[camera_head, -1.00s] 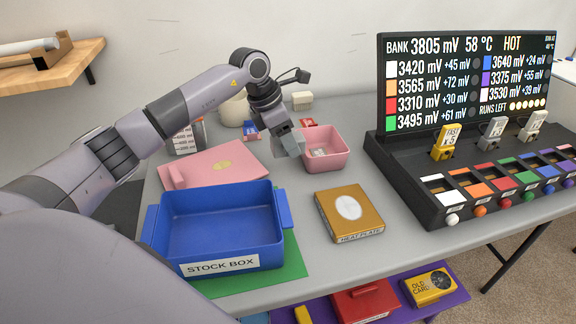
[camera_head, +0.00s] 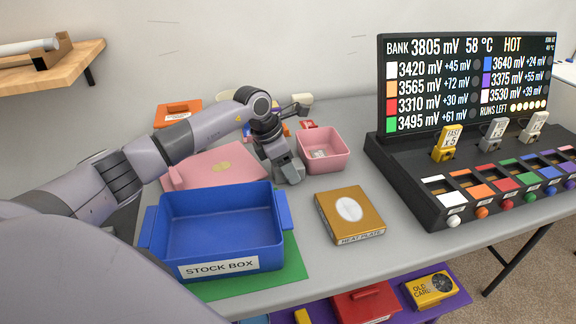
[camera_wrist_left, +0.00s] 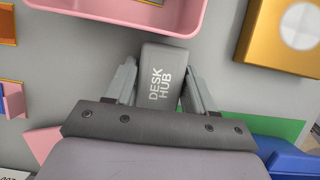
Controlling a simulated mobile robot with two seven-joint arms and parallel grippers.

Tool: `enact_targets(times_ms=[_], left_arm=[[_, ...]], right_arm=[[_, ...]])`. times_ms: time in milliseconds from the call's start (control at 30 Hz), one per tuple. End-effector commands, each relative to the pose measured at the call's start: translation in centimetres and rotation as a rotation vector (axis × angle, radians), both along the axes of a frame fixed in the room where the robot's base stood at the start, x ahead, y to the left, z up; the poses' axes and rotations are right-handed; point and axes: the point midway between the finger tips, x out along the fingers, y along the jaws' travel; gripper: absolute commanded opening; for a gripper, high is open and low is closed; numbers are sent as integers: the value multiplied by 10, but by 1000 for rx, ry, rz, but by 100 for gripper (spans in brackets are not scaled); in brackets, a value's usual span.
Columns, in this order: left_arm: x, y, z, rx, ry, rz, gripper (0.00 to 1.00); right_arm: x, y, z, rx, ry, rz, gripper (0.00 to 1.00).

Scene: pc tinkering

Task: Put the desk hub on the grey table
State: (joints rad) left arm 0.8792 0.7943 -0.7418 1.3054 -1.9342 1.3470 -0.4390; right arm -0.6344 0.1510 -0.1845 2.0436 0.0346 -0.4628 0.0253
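The desk hub (camera_wrist_left: 163,75) is a grey block with white lettering, between the fingers of my left gripper (camera_wrist_left: 160,88) in the left wrist view. The fingers lie close against both its sides and appear shut on it. In the head view my left gripper (camera_head: 281,168) points down with the hub (camera_head: 291,174) low over the grey table (camera_head: 305,215), between the pink bin and the blue box. I cannot tell whether the hub's underside touches the table. My right gripper is not in view.
The pink bin (camera_head: 334,145) is just right of the hub. The blue stock box (camera_head: 215,268) and a pink folder-like pad (camera_head: 225,158) are nearby. A gold heat plate (camera_head: 350,213) lies to the right front. A black console (camera_head: 420,195) with a screen stands at right.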

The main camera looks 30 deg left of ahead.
Motion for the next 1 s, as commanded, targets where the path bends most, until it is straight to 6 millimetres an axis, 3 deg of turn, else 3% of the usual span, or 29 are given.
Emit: enact_targets(times_ms=[33,67,467,1000], left_arm=[[0,0,0,1,1,0,72],[0,0,0,1,1,0,78],[-1,1,8,1,-1,1,78],[-31,27,102,1,-1,1,78]], right_arm=[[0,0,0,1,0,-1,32],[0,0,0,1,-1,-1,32],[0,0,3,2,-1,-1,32],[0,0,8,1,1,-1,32]])
